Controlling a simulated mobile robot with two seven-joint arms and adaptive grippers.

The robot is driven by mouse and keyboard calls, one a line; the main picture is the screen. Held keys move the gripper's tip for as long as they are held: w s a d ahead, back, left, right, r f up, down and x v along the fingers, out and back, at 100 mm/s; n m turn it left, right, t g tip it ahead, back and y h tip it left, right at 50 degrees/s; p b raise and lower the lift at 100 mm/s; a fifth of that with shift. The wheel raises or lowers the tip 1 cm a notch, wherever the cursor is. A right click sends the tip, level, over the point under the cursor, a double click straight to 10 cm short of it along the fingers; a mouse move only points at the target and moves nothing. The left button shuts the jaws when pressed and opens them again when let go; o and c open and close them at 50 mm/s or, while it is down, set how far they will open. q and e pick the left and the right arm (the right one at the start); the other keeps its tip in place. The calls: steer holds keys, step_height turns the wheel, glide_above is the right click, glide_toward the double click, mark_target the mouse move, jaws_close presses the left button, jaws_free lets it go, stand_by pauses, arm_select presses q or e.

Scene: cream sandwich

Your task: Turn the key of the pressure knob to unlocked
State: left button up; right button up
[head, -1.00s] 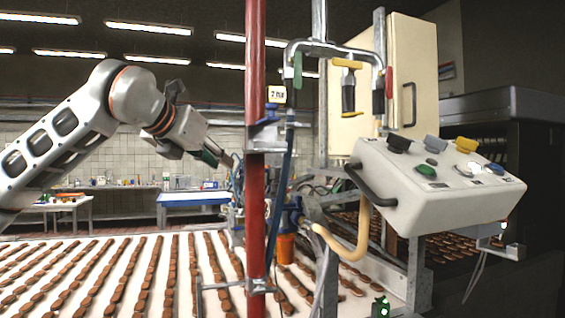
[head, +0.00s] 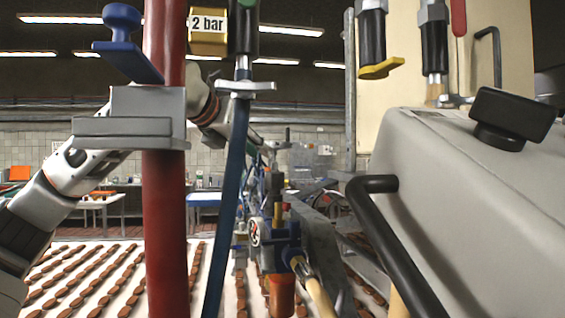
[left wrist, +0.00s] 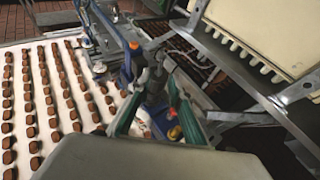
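The pressure regulator (head: 280,235) hangs right of the red pole in the head view. It has a blue body, a round gauge (head: 253,232), an orange bowl (head: 281,297) and small red parts near its top. In the left wrist view, a dark upright knob (left wrist: 154,80) stands by the fingertips, with small red, yellow and blue parts (left wrist: 174,132) below it. I cannot tell which part is the key or its setting. My left gripper (left wrist: 158,112) is open around this area, its green-edged fingers apart. In the head view, the pole and hose partly hide it. My right gripper is out of view.
The red pole (head: 165,220) with its grey clamp and the blue hose (head: 228,190) stand close in front. A conveyor (head: 75,290) with rows of brown biscuits lies below left.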

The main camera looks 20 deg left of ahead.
mark_target(275, 167)
arm_select(q)
steer(key=shift+p+x, duration=0.65)
steer(key=shift+x, duration=3)
jaws_close()
